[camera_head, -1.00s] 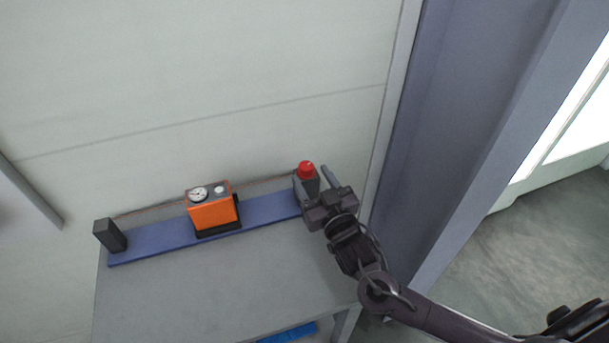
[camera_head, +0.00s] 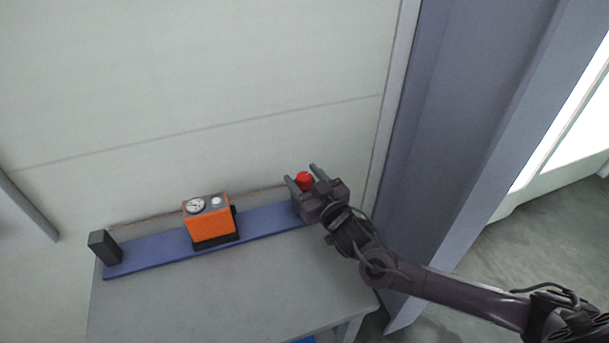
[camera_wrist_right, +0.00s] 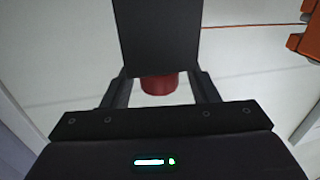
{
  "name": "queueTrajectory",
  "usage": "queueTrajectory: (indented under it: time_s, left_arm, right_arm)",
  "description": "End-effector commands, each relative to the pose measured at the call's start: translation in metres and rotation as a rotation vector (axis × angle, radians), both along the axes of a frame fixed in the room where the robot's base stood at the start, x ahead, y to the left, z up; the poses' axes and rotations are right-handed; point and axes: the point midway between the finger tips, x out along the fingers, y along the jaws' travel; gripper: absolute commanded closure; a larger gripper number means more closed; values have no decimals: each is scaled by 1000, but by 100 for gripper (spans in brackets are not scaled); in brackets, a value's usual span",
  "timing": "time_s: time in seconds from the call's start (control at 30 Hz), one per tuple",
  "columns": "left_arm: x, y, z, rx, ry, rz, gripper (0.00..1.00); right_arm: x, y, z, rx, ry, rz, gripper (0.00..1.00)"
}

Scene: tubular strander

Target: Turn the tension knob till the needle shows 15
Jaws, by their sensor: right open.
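The red tension knob (camera_head: 304,180) sits at the right end of the blue rail, on a dark block mostly hidden by my gripper. My right gripper (camera_head: 302,174) is open, with one finger on each side of the red knob. Whether the fingers touch it cannot be told. In the right wrist view the knob (camera_wrist_right: 158,84) shows between the fingers, partly hidden behind a dark plate. An orange gauge box (camera_head: 209,219) stands mid-rail with a white dial (camera_head: 195,205) on top. The needle's reading is too small to tell. My left gripper is not in view.
The blue rail (camera_head: 160,252) lies along the back of a grey table (camera_head: 230,292). A black block (camera_head: 104,246) stands at its left end. A pale wall is behind and a grey-blue post (camera_head: 440,150) is close on the right. The table front is clear.

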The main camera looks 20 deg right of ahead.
Motion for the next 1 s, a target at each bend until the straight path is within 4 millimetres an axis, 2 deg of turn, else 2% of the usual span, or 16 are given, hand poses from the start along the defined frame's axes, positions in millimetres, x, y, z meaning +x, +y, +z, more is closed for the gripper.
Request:
queueTrajectory:
  time_s: [0.27, 0.6, 0.77, 1.0]
  left_arm:
    - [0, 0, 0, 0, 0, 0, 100]
    - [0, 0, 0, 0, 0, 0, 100]
    - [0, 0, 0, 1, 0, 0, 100]
    - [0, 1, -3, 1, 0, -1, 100]
  right_arm:
    - [2, 0, 0, -1, 0, 0, 46]
    - [2, 0, 0, -1, 0, 0, 89]
    - [2, 2, 0, 3, -2, -22, 90]
    - [2, 3, -1, 12, -2, -200, 90]
